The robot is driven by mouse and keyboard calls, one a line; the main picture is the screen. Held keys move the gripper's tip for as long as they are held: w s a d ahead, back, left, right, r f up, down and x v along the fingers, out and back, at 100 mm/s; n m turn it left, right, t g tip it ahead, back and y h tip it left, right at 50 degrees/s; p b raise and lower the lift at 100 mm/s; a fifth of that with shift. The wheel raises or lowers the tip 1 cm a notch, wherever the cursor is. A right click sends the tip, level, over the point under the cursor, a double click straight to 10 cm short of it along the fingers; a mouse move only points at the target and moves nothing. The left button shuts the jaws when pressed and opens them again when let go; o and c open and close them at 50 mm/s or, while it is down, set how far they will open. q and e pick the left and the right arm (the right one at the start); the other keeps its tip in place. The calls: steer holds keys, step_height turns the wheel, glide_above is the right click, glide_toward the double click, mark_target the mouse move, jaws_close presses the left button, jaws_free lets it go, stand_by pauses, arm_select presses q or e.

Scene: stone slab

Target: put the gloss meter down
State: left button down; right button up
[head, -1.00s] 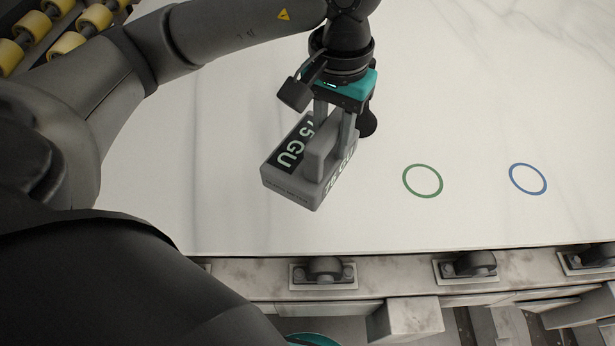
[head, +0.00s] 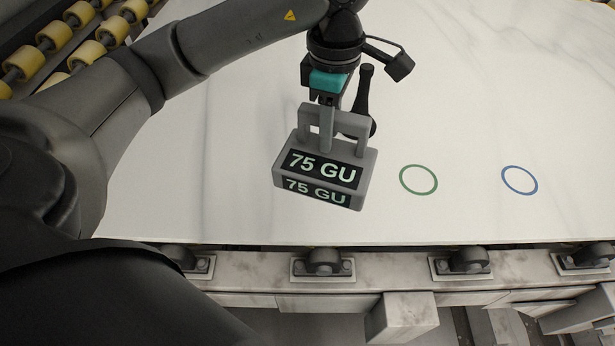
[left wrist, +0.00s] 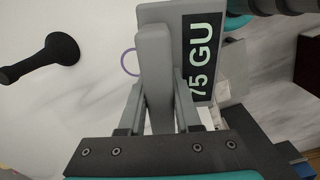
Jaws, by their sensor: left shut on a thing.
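The gloss meter (head: 322,171) is a grey block with a loop handle and black panels reading "75 GU". My left gripper (head: 325,135) is shut on its handle, pointing down. The meter hangs over the white slab, its lettering facing the front edge; I cannot tell whether its base touches. In the left wrist view the meter (left wrist: 168,20) shows beyond the fingers (left wrist: 158,105), its handle between them. Part of a purple ring (left wrist: 125,62) shows beside the handle there. My right gripper is not in view.
On the white slab (head: 230,140), a green ring (head: 418,179) and a blue ring (head: 519,180) lie to the right. Yellow rollers (head: 85,50) lie at upper left.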

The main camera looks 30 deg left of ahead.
mark_target(318, 105)
arm_select(q)
steer(key=n, duration=0.4)
steer(key=shift+w+a+r, duration=0.15)
steer(key=shift+w+a, duration=0.2)
steer(key=shift+a, duration=0.05)
steer(key=n, duration=0.3)
steer(key=a+n, duration=0.1)
steer(key=shift+w+r, duration=0.15)
steer(key=shift+w, duration=0.2)
steer(key=n, duration=0.3)
steer(key=w+a+n, duration=0.1)
steer(key=n, duration=0.3)
steer(key=a+n, duration=0.1)
steer(key=n, duration=0.2)
steer(key=shift+w+r+n, duration=0.2)
steer(key=shift+r+n, duration=0.05)
steer(key=shift+n, duration=0.05)
steer(key=w+a+n, duration=0.2)
steer(key=a+n, duration=0.2)
steer(key=n, duration=1.3)
step_height(318, 105, down, 19)
steer(key=b, duration=0.2)
steer(key=shift+s+d+f+b, duration=0.1)
steer(key=shift+s+f+b, duration=0.1)
steer(key=shift+b, duration=0.1)
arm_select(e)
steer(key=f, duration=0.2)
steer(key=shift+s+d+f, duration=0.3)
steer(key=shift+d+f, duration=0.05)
